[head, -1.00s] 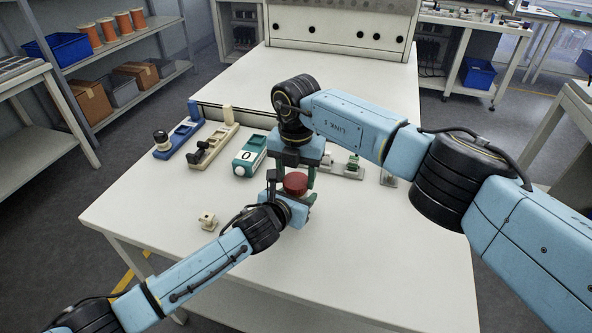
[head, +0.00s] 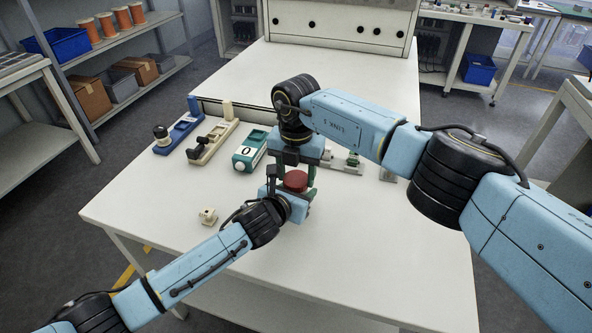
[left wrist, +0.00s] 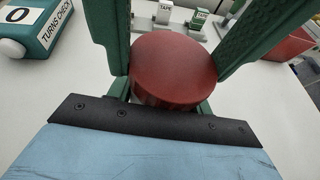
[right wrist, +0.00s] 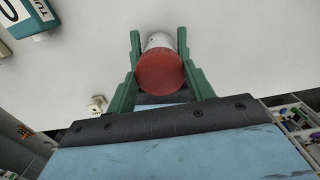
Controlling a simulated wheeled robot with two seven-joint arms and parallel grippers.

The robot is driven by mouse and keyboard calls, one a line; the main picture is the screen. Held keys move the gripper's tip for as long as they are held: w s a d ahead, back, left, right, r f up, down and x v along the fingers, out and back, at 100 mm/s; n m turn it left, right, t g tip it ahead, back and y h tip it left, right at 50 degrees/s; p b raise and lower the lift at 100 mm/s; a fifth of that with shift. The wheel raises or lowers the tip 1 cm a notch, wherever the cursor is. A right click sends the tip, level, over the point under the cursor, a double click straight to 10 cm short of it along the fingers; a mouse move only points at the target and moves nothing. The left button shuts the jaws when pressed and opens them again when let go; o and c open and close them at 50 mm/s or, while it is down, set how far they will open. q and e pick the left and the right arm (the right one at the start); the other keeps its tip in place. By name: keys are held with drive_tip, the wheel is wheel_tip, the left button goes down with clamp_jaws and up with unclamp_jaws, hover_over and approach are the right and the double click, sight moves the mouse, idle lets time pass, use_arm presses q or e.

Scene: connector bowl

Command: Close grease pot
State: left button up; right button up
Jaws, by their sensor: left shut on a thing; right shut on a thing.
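The grease pot's red round lid (head: 296,181) shows over the table between my two grippers. It also shows in the left wrist view (left wrist: 172,70) and the right wrist view (right wrist: 160,73). The pale pot body (right wrist: 160,41) shows behind the lid in the right wrist view. I cannot tell whether lid and pot touch or are threaded. My right gripper (head: 298,178) comes from above, its green fingers on both sides of the lid, shut on it. My left gripper (head: 302,199) reaches in from the left, shut on the pot body, which is mostly hidden by the lid.
A teal counter (head: 250,150) reading 0, a beige fixture (head: 212,142) and a blue fixture (head: 180,132) stand at the back left. A small beige connector piece (head: 208,216) lies left of the grippers. The table's front right is clear.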

drive_tip(key=shift+s+f, duration=0.1)
drive_tip(key=shift+f, duration=0.05)
drive_tip(key=m, duration=0.6)
drive_tip(key=shift+m, duration=0.4)
drive_tip(key=o, duration=0.9)
drive_tip(key=shift+r, duration=2.35)
drive_tip(key=shift+c, duration=0.2)
